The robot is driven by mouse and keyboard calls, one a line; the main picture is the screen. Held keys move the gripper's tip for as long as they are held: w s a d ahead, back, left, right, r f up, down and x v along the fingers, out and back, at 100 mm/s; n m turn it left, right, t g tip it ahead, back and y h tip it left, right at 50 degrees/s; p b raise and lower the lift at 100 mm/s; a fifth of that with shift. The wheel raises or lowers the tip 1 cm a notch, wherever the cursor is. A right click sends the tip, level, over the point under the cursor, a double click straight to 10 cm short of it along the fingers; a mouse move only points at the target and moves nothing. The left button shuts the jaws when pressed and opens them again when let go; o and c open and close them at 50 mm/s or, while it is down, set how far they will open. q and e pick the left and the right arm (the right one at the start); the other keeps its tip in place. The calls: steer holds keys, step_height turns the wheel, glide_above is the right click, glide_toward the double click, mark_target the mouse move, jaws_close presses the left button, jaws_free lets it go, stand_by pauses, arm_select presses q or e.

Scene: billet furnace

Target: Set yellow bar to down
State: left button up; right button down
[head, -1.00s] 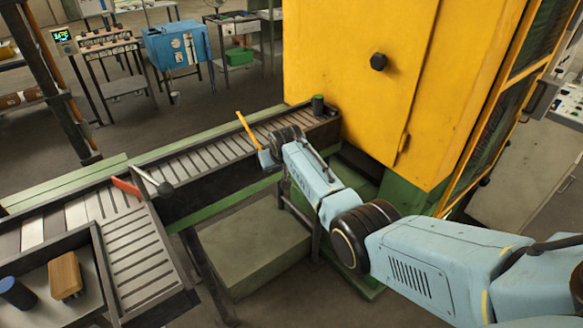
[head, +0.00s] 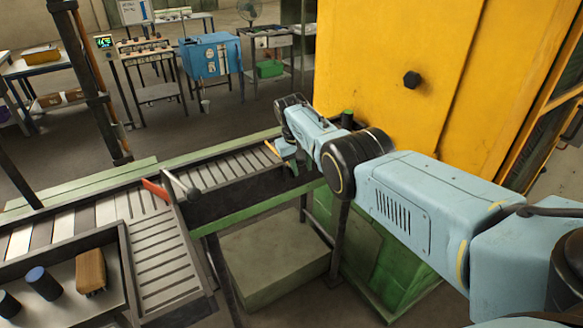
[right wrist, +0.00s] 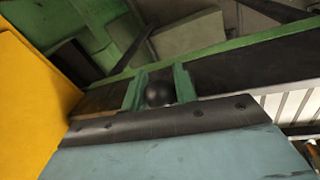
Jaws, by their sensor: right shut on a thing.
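The yellow bar (head: 271,148) shows as a short slanted piece beside the roller conveyor, just left of my right gripper; the rest of it is hidden behind the gripper. My right gripper (head: 290,160) points down at the conveyor's near edge. In the right wrist view its green fingers (right wrist: 160,90) are closed around a round black knob (right wrist: 159,94), which appears to belong to the yellow bar. My left gripper is not in view.
The yellow furnace (head: 390,85) stands close to the right of the gripper.

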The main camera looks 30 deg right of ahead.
stand_by(0.4)
steer(key=c, duration=1.1)
jaws_free()
steer(key=p+v, duration=0.3)
steer(key=v, duration=0.2)
steer(key=shift+w+a+r, duration=0.1)
steer(key=shift+r, duration=0.3)
steer(key=v, duration=0.7)
steer(key=shift+r, duration=0.3)
